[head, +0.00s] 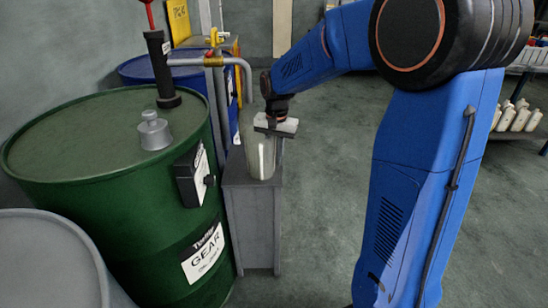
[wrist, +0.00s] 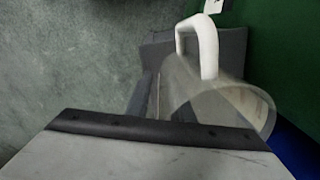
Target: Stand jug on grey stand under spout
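The jug (head: 260,155), a translucent pale vessel with a white strip, looks upright on the grey stand (head: 252,203) in the head view. The metal spout (head: 246,72) bends down above it. In the wrist view I see the jug's round body (wrist: 222,110) and its white handle (wrist: 201,42), with no finger on the handle. The stand (wrist: 205,45) shows behind it. My gripper (head: 275,127) is at the jug's upper part, overlapping it in the head view. A pale part of it with a dark edge fills the lower wrist view. Its finger gap is hidden.
A green gear-oil drum (head: 115,160) stands close left of the stand, with a pump (head: 162,70) on top. A blue drum (head: 180,70) is behind. A grey drum (head: 45,255) is front left. White bottles (head: 515,116) stand on a shelf far right.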

